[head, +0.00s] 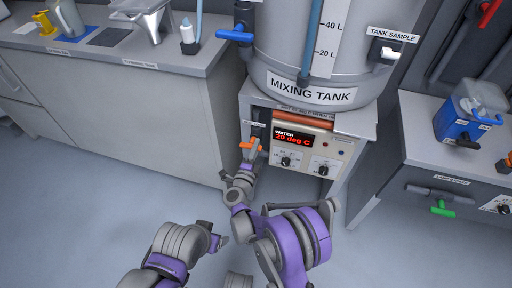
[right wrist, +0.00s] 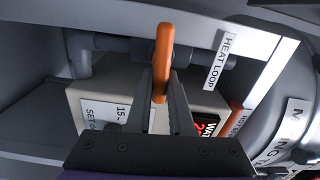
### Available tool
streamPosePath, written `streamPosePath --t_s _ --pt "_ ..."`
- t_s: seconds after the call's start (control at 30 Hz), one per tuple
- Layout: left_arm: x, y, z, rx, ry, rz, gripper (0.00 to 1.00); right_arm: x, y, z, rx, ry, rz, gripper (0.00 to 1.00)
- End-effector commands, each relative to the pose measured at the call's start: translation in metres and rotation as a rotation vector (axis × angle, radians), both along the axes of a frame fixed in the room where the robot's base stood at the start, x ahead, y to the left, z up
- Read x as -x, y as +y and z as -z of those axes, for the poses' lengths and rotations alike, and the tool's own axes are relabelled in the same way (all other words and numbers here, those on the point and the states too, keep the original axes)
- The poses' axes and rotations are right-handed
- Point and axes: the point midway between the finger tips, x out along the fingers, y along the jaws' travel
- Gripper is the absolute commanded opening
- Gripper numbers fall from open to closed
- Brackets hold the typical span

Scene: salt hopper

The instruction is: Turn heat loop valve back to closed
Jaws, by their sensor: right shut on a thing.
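The heat loop valve's orange handle (head: 251,147) is at the left front of the heater unit under the mixing tank. In the right wrist view the handle (right wrist: 163,52) stands upright in the picture, across the grey horizontal pipe (right wrist: 113,43). The "HEAT LOOP" label (right wrist: 224,60) is right of it. My right gripper (right wrist: 161,98) is shut on the handle, one finger on each side. In the head view the right gripper (head: 246,163) reaches up to it from below.
The heater panel (head: 300,150) reads "WATER 20 deg C" and has two dark knobs. The mixing tank (head: 310,50) stands above, with a blue-handled valve (head: 234,35) at its left. A left counter (head: 120,58) and a right cabinet (head: 425,135) flank it. The floor between is clear.

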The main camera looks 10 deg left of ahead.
Motion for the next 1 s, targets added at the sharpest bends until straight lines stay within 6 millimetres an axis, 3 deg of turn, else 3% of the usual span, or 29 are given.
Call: streamPosePath --t_s 0.57,0.6,0.73,1.0 --pt "-0.0001 0.0 0.0008 0.0 0.0 0.0 0.72 -0.0014 -0.0014 -0.0002 -0.034 -0.003 0.003 0.0" --pt "-0.0001 0.0 0.0008 0.0 0.0 0.0 0.72 -0.0014 -0.0014 -0.0002 -0.034 -0.003 0.003 0.24" --pt "-0.0001 0.0 0.0008 0.0 0.0 0.0 0.72 -0.001 -0.0011 0.0001 -0.034 -0.002 0.003 0.47" --pt "-0.0001 0.0 0.0009 0.0 0.0 0.0 0.72 -0.0004 -0.0004 0.0005 -0.034 -0.001 0.001 0.5"
